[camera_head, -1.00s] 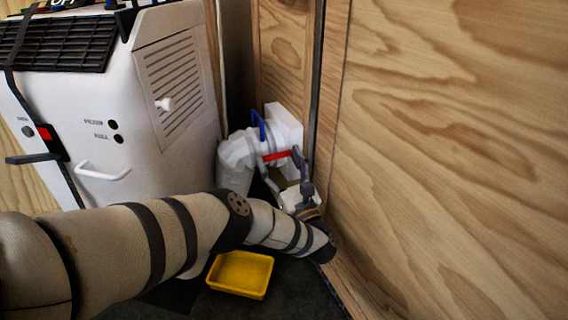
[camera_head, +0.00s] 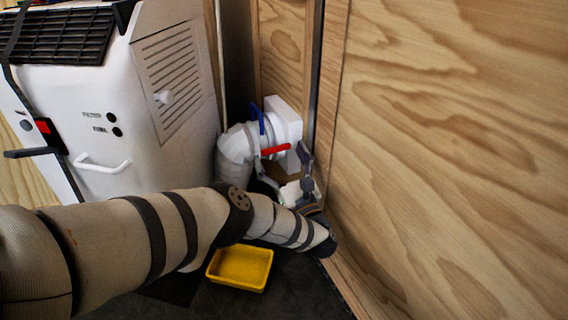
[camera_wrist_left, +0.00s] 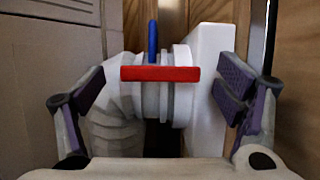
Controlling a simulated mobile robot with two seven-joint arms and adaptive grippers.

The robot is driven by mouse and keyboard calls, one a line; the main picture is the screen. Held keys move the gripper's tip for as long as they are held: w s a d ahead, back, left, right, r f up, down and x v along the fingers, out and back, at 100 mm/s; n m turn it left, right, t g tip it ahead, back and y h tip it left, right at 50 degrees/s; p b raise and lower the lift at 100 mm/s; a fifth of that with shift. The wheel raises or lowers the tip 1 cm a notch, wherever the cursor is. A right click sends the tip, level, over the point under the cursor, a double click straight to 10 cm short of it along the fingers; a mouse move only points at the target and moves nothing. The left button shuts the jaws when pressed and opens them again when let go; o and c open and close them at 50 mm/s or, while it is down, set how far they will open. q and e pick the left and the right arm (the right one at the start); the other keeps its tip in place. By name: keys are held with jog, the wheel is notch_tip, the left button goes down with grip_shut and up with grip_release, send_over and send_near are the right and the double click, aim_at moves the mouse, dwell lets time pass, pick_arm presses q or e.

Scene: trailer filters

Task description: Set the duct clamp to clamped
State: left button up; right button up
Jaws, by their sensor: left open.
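The white duct (camera_head: 236,150) runs from the white machine to a white wall box (camera_head: 285,116) in the corner. The duct joint carries a red lever (camera_head: 276,149) and a blue lever (camera_head: 257,119). In the left wrist view the red lever (camera_wrist_left: 160,74) lies level across the joint, and the blue lever (camera_wrist_left: 153,40) stands upright behind it. My left gripper (camera_head: 284,166) is open at the joint. In the wrist view its fingers (camera_wrist_left: 160,92) are spread to either side of the red lever, apart from it. My right gripper is not in view.
The white machine (camera_head: 130,95) with a handle and vents stands at the left. A yellow tray (camera_head: 241,267) lies on the dark floor below my arm. A plywood wall (camera_head: 450,150) closes the right side, leaving little room around the joint.

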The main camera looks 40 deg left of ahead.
pick_arm(q)
jog(key=v, duration=1.1)
jog(key=shift+s+d, duration=0.15)
jog(key=shift+d, duration=0.1)
